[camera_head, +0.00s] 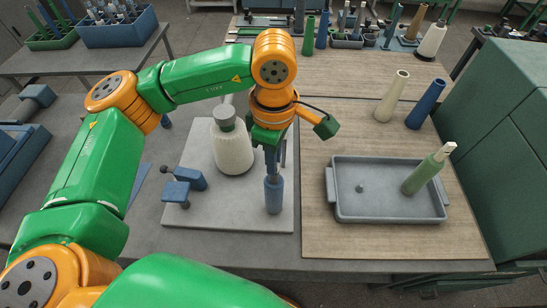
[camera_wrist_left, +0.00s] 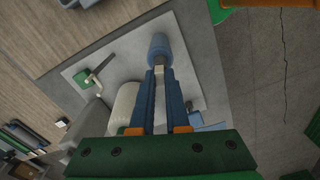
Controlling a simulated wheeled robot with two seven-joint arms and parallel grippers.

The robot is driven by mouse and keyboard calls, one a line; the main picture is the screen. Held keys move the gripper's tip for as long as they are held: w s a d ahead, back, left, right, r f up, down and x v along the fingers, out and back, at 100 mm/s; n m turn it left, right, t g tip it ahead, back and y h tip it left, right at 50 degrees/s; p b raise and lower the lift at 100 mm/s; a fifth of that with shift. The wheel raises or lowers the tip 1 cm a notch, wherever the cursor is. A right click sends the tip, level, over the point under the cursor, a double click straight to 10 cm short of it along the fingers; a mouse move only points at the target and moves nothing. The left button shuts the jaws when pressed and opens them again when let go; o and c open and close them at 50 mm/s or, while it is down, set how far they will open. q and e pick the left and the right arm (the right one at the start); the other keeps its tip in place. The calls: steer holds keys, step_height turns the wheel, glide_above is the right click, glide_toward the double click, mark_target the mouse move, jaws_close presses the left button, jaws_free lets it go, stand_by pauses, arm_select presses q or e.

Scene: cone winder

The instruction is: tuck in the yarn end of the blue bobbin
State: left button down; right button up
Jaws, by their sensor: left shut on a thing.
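The blue bobbin (camera_head: 274,196) is upright over the front right part of the pale plate (camera_head: 235,218). I cannot tell whether its foot touches the plate. My left gripper (camera_head: 272,172) points straight down and is shut on the top of the blue bobbin. In the left wrist view the two fingers (camera_wrist_left: 159,70) close together at the end of the bobbin (camera_wrist_left: 158,46). The bobbin's yarn end is too small or hidden to make out. My right gripper is not in view.
A white yarn cone (camera_head: 232,152) stands close left of the bobbin, with a blue clamp-like part (camera_head: 183,187) beside it. At right, a grey tray (camera_head: 345,215) holds a leaning green bobbin (camera_head: 421,177). Beige (camera_head: 391,98) and blue (camera_head: 426,105) cones stand behind the tray.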

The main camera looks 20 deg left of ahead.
arm_select(q)
steer(key=shift+f+b, duration=0.2)
steer(key=shift+b, duration=0.15)
stand_by(0.4)
steer(key=c, duration=0.8)
jaws_free()
steer(key=shift+c, duration=0.2)
steer(key=shift+o, duration=0.3)
steer(key=o, duration=0.4)
steer(key=shift+r, duration=0.15)
step_height(320, 180, up, 7)
steer(key=p, duration=0.5)
